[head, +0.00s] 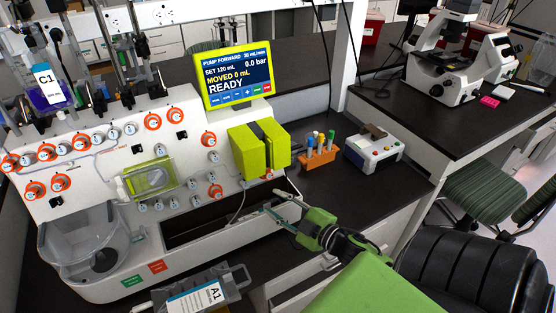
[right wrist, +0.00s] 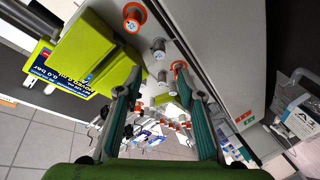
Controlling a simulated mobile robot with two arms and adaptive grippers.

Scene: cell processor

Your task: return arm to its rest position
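My right gripper (head: 278,202) is open in the head view, in front of the white cell processor (head: 110,160), a little below its yellow-green pump block (head: 245,152). Its arm comes in from the lower right. In the right wrist view the two fingers of this gripper (right wrist: 157,76) are spread apart with nothing between them. The yellow-green block (right wrist: 85,60) and the processor's white front panel (right wrist: 225,60) lie beyond the fingertips there. My left gripper is in neither view.
A yellow-framed screen (head: 233,77) reads READY. An orange tube rack (head: 319,157) and a small white device (head: 374,150) stand right of the processor. A microscope (head: 445,55) stands on the right bench. A black padded chair (head: 475,265) is lower right.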

